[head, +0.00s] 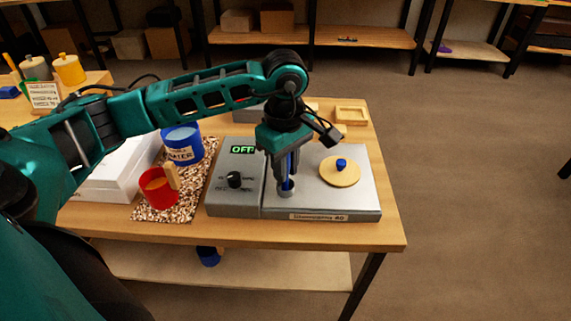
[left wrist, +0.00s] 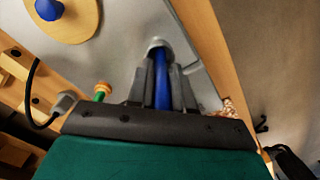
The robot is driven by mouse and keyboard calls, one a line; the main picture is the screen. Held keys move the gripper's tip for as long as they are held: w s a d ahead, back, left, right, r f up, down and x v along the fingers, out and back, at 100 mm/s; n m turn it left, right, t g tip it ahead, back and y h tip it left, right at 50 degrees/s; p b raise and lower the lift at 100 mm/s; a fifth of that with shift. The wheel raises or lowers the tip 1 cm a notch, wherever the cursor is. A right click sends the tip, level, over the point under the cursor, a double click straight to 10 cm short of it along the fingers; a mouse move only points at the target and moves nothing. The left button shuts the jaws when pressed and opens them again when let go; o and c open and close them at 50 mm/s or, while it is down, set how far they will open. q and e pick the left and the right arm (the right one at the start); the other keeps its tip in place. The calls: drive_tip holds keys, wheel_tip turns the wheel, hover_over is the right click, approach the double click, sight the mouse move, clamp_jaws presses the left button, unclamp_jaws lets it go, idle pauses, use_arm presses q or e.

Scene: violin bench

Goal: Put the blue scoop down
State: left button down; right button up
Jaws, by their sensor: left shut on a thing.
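My left gripper (head: 284,172) points down over the front of the grey machine (head: 320,200) and is shut on the blue scoop (head: 290,178). In the left wrist view the scoop's blue handle (left wrist: 162,82) stands between the fingers (left wrist: 160,90). The scoop's grey end lies beyond the fingertips, close to the machine's top. I cannot tell whether it touches the top or sits in an opening. My right gripper is in neither view.
A round wooden lid (head: 331,176) with a blue knob lies on the machine's right side. Left of the machine a red pot (head: 158,193) and a blue water pot (head: 182,146) stand on a speckled mat (head: 191,204). A white box (head: 105,180) is farther left. The display reads OFF.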

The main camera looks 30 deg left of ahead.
use_arm(q)
drive_tip(key=c, duration=1.5)
unclamp_jaws()
drive_tip(key=shift+f, duration=0.15)
drive_tip(key=o, duration=0.5)
drive_tip(key=shift+r, duration=0.3)
wheel_tip(320, 180, up, 12)
drive_tip(key=shift+f, duration=0.1)
drive_tip(key=shift+s, duration=0.1)
